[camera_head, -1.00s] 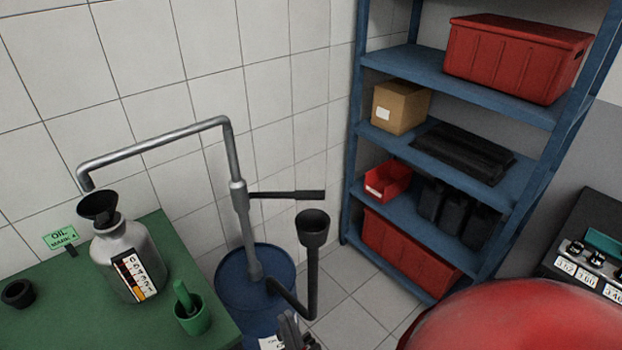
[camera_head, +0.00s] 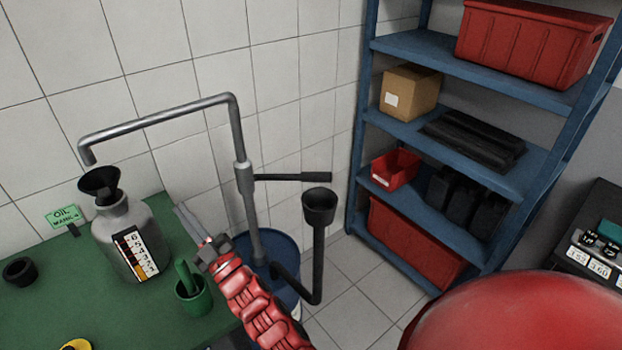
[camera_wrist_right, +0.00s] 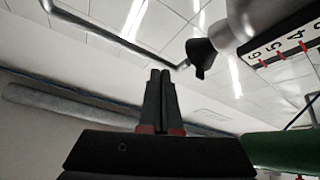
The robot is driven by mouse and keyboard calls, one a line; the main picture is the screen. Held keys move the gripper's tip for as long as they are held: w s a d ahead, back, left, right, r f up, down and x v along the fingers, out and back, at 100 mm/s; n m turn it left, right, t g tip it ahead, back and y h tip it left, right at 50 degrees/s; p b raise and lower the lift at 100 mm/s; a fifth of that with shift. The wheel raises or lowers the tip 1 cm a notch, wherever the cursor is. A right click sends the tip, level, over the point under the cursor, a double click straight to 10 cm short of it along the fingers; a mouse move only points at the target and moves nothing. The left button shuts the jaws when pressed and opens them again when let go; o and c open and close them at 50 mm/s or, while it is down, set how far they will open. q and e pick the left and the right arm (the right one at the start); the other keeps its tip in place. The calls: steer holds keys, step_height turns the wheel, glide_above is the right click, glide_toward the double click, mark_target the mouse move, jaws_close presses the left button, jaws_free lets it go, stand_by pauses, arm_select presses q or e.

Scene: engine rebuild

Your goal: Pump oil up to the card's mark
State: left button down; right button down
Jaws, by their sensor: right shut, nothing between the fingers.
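The oil pump stands in a blue drum (camera_head: 284,290). Its grey pipe (camera_head: 160,118) bends over to the left and ends above a black funnel (camera_head: 100,182) in a grey metal jug (camera_head: 112,230). A numbered scale strip (camera_head: 136,254) is on the jug's front. A green card reading OIL (camera_head: 63,216) stands behind the jug; its smaller line is too small to read surely. The pump's black lever (camera_head: 300,177) points right. My right gripper (camera_head: 182,210) is shut and empty, between jug and pump post; its fingers also show in the wrist view (camera_wrist_right: 160,75). My left gripper is not in view.
A green pot (camera_head: 194,302) with a green handle, a black ring (camera_head: 19,270) and a yellow item (camera_head: 76,345) are on the green table (camera_head: 50,300). A black cup on a bent arm (camera_head: 319,206) rises right of the pump. A blue shelf (camera_head: 475,225) stands right.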

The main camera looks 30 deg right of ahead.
mark_target(292, 177)
steer(key=w+d+r+m+g+h+b, duration=0.1)
steer(key=w+d+r+m+g+h, duration=0.2)
steer(key=d+h, duration=0.4)
steer(key=w+d+m+g+h+b, duration=0.2)
steer(key=w+d+m+h, duration=0.2)
steer(key=d+m+h, duration=0.3)
steer(key=s+d+m+g+h+b, duration=0.1)
steer(key=s+d+m+g+h, duration=0.4)
steer(key=s+d+m+g, duration=0.2)
steer(key=s+d+g, duration=0.2)
steer(key=s+d, duration=0.1)
steer(key=shift+d+f+m+g, duration=0.25)
steer(key=shift+f+m+g, duration=0.05)
steer(key=shift+f+g, duration=0.1)
steer(key=w+d+f+p, duration=0.3)
steer(key=d+f, duration=0.3)
steer(key=d, duration=0.2)
steer(key=shift+w+d+p, duration=0.3)
steer(key=shift+w, duration=0.6)
